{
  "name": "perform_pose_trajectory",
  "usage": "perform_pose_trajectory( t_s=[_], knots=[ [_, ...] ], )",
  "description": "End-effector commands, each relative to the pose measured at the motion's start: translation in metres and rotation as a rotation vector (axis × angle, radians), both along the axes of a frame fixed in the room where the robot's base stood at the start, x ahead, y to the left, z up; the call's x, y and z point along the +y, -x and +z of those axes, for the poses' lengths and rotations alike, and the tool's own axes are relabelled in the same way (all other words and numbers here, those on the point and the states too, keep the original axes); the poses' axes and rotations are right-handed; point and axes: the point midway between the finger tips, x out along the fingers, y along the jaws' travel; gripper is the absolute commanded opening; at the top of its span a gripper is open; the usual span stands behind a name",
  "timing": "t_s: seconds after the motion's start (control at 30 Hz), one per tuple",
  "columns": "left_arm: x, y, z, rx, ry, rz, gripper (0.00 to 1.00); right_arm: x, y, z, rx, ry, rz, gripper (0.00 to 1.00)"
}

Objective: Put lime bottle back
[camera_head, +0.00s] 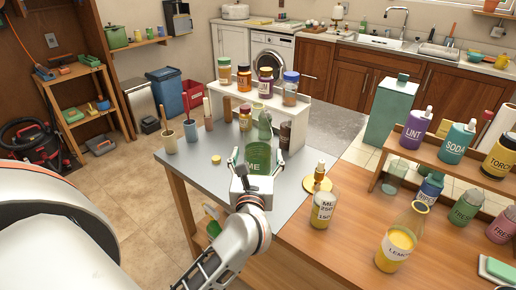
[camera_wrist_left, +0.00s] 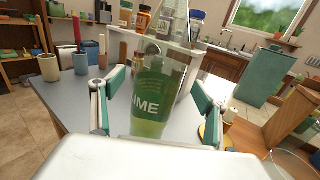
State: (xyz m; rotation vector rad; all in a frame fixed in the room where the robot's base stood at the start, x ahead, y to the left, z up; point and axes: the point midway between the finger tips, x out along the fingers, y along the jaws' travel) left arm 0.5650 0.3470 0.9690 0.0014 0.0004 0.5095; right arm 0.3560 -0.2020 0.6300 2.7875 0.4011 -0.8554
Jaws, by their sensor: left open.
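The lime bottle (camera_head: 259,153) is green and clear with a narrow neck and a dark green label. It stands near the middle of the grey tabletop, in front of a small white shelf. My left gripper (camera_head: 256,162) is at the bottle with one finger on each side. In the left wrist view, the lime bottle (camera_wrist_left: 150,108) is between the green-padded fingers of the gripper (camera_wrist_left: 156,84), with gaps at both sides. The gripper is open. The bottle's base is partly hidden in the head view. My right gripper is not in view.
The white shelf (camera_head: 262,98) holds several jars, with more beneath it. Cups stand at the left of the grey table (camera_head: 205,180). A gold stand (camera_head: 318,183) is right of the bottle. The wooden counter (camera_head: 345,245) holds a lemon bottle (camera_head: 400,240) and several labelled bottles.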

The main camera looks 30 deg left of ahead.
Motion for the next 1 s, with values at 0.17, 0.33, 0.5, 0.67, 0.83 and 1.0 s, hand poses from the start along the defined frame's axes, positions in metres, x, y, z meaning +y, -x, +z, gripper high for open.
perform_pose_trajectory(
  t_s=[0.17,0.33,0.5,0.67,0.83,1.0],
  knots=[
    [-0.018,0.033,-0.002,0.002,0.002,-0.001,0.74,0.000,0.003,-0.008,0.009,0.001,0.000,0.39],
    [-0.030,0.054,-0.002,0.003,0.001,0.000,0.74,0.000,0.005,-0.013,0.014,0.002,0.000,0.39],
    [-0.034,0.063,-0.001,0.001,0.000,0.001,0.74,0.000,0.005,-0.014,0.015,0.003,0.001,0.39],
    [-0.035,0.064,0.000,0.000,0.000,0.001,0.74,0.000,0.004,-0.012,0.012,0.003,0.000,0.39],
    [-0.035,0.063,0.000,0.000,0.000,0.001,0.74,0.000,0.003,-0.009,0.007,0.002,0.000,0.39],
    [-0.035,0.063,0.000,0.000,0.000,0.001,0.74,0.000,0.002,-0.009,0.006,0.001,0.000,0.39]
  ],
)
